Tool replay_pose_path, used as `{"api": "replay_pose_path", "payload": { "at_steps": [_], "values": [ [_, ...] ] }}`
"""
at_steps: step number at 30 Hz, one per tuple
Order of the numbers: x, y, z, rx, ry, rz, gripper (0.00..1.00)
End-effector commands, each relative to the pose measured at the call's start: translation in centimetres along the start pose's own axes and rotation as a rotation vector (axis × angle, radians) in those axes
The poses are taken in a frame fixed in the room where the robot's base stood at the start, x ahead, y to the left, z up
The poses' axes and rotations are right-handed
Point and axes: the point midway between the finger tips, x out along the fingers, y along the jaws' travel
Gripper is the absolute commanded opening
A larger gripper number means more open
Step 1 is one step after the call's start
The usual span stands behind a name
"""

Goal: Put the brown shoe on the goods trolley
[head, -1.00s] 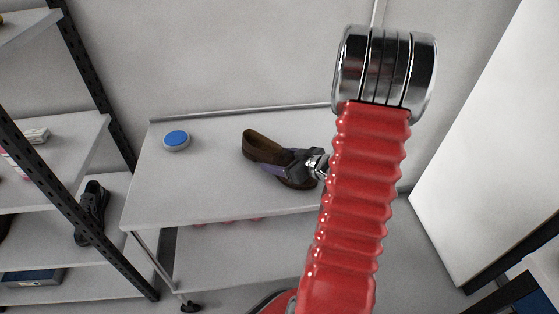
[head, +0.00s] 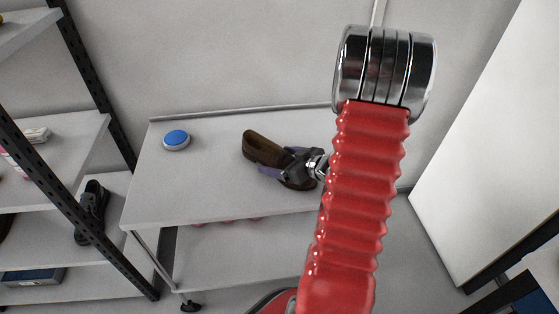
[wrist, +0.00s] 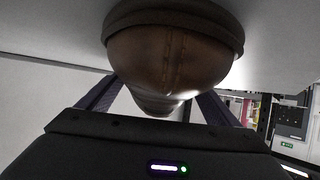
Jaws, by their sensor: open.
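The brown shoe (head: 264,148) rests on the white top of the goods trolley (head: 200,190), right of its middle. My gripper (head: 287,165) is at the toe half of the shoe, partly hidden by my red arm in the head view. Its jaws are open, with one finger on either side of the shoe. In the wrist view the shoe (wrist: 170,60) fills the upper middle, sole towards the white surface, between the two spread fingers of my gripper (wrist: 157,105). I cannot tell whether either finger still touches it.
A round blue-topped button (head: 176,140) sits on the trolley top at the left. A shelf rack (head: 85,140) with a dark shoe (head: 92,210) stands to the left. A tall white panel (head: 490,140) stands at the right. The trolley top between button and shoe is clear.

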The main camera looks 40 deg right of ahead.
Motion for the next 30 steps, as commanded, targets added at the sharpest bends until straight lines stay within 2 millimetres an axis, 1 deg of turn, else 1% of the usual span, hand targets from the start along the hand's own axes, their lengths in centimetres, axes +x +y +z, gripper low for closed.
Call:
{"api": "replay_pose_path", "payload": {
  "at_steps": [5,8,15,24,30],
  "values": [
    [-1.3,0.1,0.0,0.000,0.001,0.003,0.85],
    [-2.6,0.1,0.0,0.000,0.000,0.004,0.85],
    [-6.2,0.1,0.0,0.000,0.000,0.004,0.85],
    [-10.3,0.1,0.0,0.001,0.001,0.004,0.85],
    [-11.8,0.0,0.0,0.001,0.001,0.001,0.85]
  ]
}}
